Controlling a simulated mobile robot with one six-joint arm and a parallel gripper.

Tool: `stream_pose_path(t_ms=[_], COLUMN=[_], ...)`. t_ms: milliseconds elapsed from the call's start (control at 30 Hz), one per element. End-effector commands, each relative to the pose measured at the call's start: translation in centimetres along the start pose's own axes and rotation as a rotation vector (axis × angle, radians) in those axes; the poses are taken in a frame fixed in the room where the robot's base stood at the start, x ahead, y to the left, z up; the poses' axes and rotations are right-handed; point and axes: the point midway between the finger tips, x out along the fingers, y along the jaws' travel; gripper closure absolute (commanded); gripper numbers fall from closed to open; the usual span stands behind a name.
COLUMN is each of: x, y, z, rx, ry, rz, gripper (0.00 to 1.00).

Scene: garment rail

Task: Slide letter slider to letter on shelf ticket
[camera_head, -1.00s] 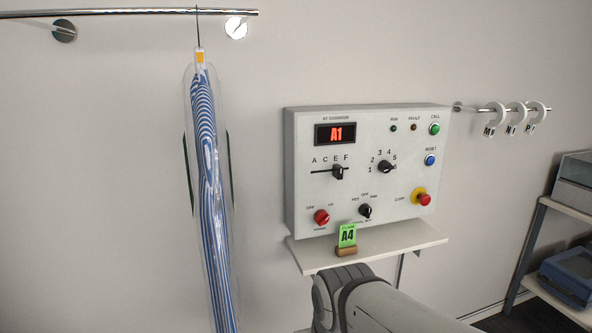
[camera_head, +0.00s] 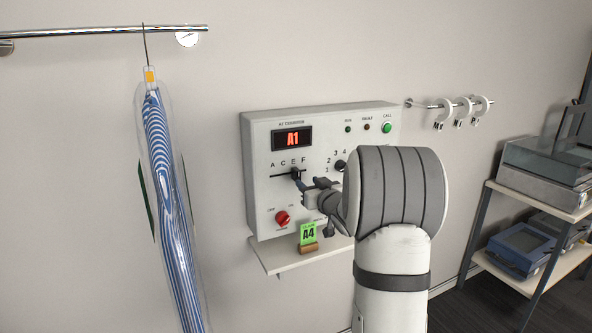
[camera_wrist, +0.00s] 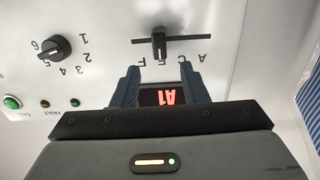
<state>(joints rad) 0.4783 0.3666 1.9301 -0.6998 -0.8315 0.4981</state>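The black letter slider (camera_wrist: 159,42) stands at about E on its horizontal slot, with A at the far end of the row. It shows upside down in the wrist view. The red display (camera_head: 292,139) reads A1. The green shelf ticket (camera_head: 307,233) reads A4 and stands in a wooden holder on the shelf below the panel. My gripper (camera_wrist: 159,72) is open, its two fingers apart and pointing at the slider, which lies between their lines and just beyond the tips. In the head view, my gripper (camera_head: 309,184) is close to the panel, partly hiding the slider.
The white panel (camera_head: 258,215) also bears a number knob (camera_wrist: 54,48), a red knob (camera_head: 283,218) and a green button (camera_head: 387,127). A bagged striped garment (camera_head: 165,205) hangs at the left. Rings hang on a short rail (camera_head: 424,105) at the right.

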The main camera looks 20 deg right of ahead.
Motion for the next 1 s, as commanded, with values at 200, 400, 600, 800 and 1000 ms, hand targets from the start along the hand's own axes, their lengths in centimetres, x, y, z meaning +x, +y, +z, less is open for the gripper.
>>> stream_pose_path(t_ms=[200, 400, 600, 800, 1000], x=[1.8, 5.1, 7.4, 8.0, 8.0], y=[0.3, 0.2, 0.2, 0.2, 0.3], z=[-0.3, -0.5, -0.4, -0.3, -0.3], rx=[0.006, 0.005, 0.004, 0.004, 0.004], ry=[0.026, 0.025, 0.024, 0.024, 0.024], rz=[-0.022, -0.021, -0.020, -0.018, -0.018], gripper=[0.60, 0.60, 0.60, 0.60, 0.62])
